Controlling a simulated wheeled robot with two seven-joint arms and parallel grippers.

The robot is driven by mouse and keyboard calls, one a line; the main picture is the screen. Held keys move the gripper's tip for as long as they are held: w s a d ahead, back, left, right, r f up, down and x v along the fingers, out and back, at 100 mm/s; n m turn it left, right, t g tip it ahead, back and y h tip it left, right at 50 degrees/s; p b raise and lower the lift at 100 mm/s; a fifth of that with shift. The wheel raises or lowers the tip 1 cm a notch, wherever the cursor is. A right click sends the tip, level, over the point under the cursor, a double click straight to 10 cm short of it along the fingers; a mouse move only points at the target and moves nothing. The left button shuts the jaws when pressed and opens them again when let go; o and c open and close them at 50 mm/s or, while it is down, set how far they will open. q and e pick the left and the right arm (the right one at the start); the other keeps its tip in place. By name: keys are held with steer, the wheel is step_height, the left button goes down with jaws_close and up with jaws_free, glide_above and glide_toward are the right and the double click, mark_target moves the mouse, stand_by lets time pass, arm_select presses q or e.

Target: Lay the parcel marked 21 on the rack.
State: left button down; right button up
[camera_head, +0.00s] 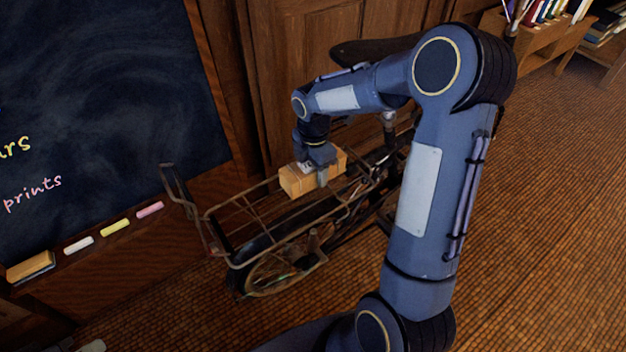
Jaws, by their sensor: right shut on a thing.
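A tan box-shaped parcel (296,184) is in the middle of the head view, at the saddle end of the bicycle's rack. No number can be read on it. The rack (238,216) is a flat carrier with thin rusty rails, over the bicycle's wheel. My right gripper (317,172) points down and is shut on the parcel from above. The parcel is over or on the rack; whether its underside touches is hidden. My left gripper is not in view.
The bicycle's wheel (270,273) is below the rack, with a dark saddle (377,47) behind. A blackboard (100,110) stands at the left; its ledge holds an eraser (31,267) and chalks (115,226). Wooden panelling (300,75) is close behind. Floor (555,200) at right is clear.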

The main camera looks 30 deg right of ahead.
mark_target(314, 178)
steer(key=shift+f+b, duration=0.35)
steer(key=shift+f, duration=1.3)
steer(key=shift+f, duration=0.1)
steer(key=o, duration=1.3)
step_height(314, 178, up, 12)
steer(key=p, duration=0.3)
